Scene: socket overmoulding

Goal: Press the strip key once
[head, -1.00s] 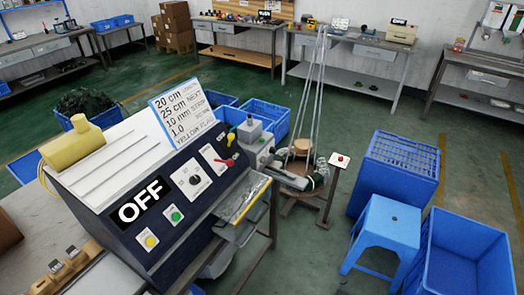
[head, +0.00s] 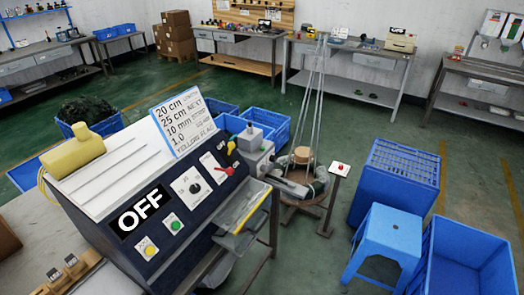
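The machine (head: 100,209) stands at the left centre with a sloped dark front panel. Its display (head: 140,212) reads OFF. On the panel are a yellow key (head: 149,248), a green key (head: 175,225), a black dial (head: 195,187) and a red lever (head: 223,170). The key labels are too small to read, so I cannot tell which one is the strip key. A white sign (head: 184,125) with cm and mm lines stands on top. My gripper is not in view.
A yellow spool (head: 74,152) lies on the machine. A wire stand (head: 308,185) and a small post with a red button (head: 340,168) are to its right. A blue stool (head: 388,243) and blue crates (head: 398,180) fill the right.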

